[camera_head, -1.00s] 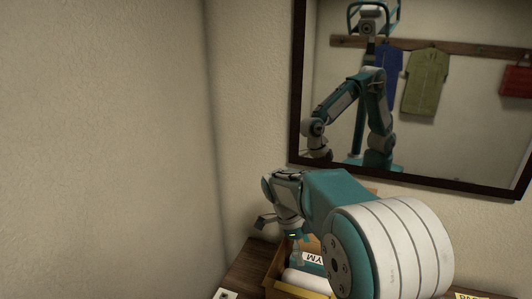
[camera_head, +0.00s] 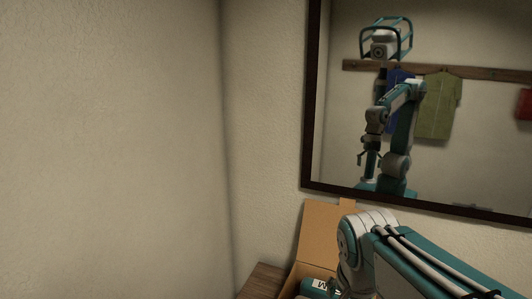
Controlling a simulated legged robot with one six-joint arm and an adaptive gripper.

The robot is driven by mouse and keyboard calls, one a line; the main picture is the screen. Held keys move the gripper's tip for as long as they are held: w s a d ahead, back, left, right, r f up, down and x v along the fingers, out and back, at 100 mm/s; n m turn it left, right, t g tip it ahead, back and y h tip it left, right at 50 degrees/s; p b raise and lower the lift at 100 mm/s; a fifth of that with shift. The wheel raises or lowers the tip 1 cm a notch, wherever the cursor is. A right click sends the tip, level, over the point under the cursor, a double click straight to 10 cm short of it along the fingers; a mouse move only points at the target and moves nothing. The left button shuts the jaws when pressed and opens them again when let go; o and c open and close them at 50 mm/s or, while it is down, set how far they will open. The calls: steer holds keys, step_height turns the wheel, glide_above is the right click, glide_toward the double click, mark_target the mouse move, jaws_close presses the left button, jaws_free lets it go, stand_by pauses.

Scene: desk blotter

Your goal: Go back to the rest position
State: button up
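My arm (camera_head: 410,262) reaches in from the bottom right, its grey-and-teal wrist end pointing down in front of an open cardboard box (camera_head: 322,232). My gripper is mostly hidden below the wrist and at the frame's bottom edge. Its small reflection (camera_head: 367,160) shows in the mirror, hanging below the wrist, with a finger-like part sticking out to the left. Its opening is too small to judge, and I see nothing clearly held in it.
The box stands on a wooden surface (camera_head: 262,283) and holds a teal item (camera_head: 316,287) with a white label. A dark-framed mirror (camera_head: 311,100) hangs on the wall behind, reflecting me and hanging clothes. Bare wall (camera_head: 110,140) fills the left; the space before it looks clear.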

steer(key=s+n+t+y, duration=0.1)
steer(key=s+n+t, duration=0.2)
steer(key=s+n, duration=0.5)
steer(key=shift+s+d+f, duration=0.15)
steer(key=shift+s+f, duration=0.2)
steer(key=shift+s, duration=0.3)
steer(key=c, duration=0.6)
steer(key=shift+d, duration=0.15)
